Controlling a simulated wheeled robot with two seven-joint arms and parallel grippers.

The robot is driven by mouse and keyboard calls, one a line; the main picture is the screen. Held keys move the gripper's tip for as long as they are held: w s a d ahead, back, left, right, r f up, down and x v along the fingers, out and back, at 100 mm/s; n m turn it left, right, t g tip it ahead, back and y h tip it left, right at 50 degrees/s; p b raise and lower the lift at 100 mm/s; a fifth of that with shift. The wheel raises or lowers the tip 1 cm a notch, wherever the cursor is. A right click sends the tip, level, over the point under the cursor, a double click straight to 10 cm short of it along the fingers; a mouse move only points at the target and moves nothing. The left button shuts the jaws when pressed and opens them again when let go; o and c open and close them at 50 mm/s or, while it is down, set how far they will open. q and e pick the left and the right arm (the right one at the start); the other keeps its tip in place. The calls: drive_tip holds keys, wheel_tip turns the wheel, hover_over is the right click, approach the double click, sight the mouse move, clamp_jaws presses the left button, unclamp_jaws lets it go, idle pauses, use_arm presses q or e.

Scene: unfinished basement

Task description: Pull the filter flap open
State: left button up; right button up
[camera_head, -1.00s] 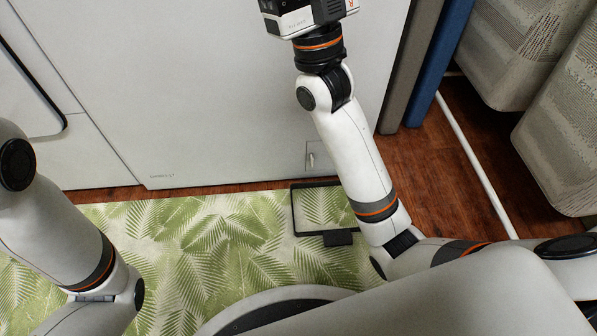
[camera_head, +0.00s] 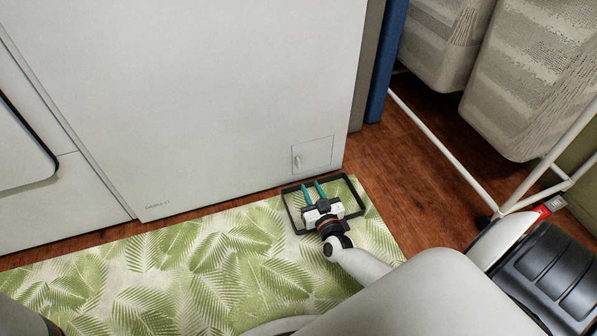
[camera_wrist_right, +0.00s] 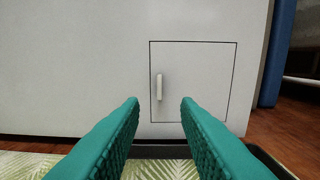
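The filter flap (camera_head: 318,153) is a small square panel low on the right of a large white appliance front. It lies flush, with a small upright handle (camera_head: 296,162) at its left side. In the right wrist view the flap (camera_wrist_right: 208,82) and its pale handle (camera_wrist_right: 159,87) show straight ahead. My right gripper (camera_head: 314,185) is low in front of the flap, its green fingers spread and pointing at it. In the wrist view the open fingers (camera_wrist_right: 160,103) are empty, with the handle seen between them and apart from them. My left gripper is not in view.
A black-rimmed shallow tray (camera_head: 290,205) lies on the leaf-patterned mat (camera_head: 190,260) below my right gripper. A blue panel (camera_head: 386,65) stands right of the appliance. Woven baskets (camera_head: 530,80) and a white rack bar (camera_head: 440,150) are at the right over wood floor.

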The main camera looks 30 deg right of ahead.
sight(299, 164)
drive_tip(key=b+x, duration=0.4)
drive_tip(key=x, duration=0.5)
drive_tip(key=shift+f, duration=0.1)
drive_tip(key=shift+w+b, duration=0.3)
drive_tip(key=shift+c, duration=0.3)
clamp_jaws()
